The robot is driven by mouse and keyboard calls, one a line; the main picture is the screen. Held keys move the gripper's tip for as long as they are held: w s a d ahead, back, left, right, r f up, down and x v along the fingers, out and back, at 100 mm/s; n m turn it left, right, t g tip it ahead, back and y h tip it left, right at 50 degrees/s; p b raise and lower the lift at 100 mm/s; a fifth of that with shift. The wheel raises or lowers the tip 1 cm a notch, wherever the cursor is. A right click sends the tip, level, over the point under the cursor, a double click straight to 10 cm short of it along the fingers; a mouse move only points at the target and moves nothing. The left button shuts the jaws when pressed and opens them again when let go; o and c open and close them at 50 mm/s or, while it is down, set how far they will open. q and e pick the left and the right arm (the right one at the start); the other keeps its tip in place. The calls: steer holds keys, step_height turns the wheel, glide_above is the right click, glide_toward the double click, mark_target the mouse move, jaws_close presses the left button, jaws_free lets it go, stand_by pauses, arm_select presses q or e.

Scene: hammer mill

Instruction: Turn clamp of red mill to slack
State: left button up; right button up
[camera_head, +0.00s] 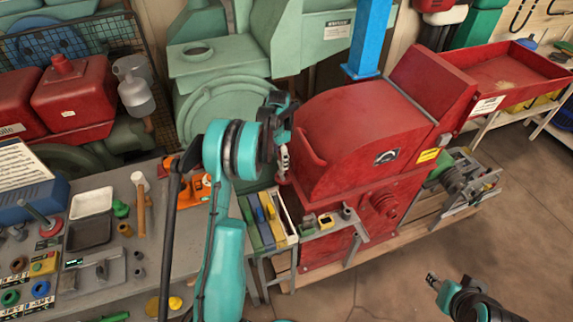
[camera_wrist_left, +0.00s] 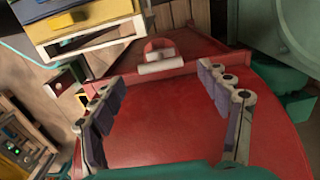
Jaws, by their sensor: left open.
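The red mill (camera_head: 360,130) stands right of centre in the head view, and its curved red side fills the left wrist view (camera_wrist_left: 165,115). A small red bracket with a pale cylindrical bar (camera_wrist_left: 162,67), which looks like the clamp, sits at the mill's edge in the left wrist view. My left gripper (camera_head: 283,160) is close to the mill's left side; its arm and fingers hide that spot in the head view. In the left wrist view its fingers (camera_wrist_left: 160,84) are spread and empty, with the bar beyond and between their tips. My right gripper (camera_head: 434,283) is low over the floor, too small to read.
A workbench (camera_head: 178,243) with tools and trays is at the left. Narrow coloured bins (camera_head: 262,222) stand below my left gripper. A green machine (camera_head: 200,72) is behind, with a blue post (camera_head: 369,40) beside the mill. The floor (camera_head: 480,245) at the right is open.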

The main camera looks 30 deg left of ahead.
mark_target(280, 166)
arm_select(q)
step_height(280, 166, down, 6)
steer(key=shift+b, duration=0.9)
steer(key=c, duration=1.2)
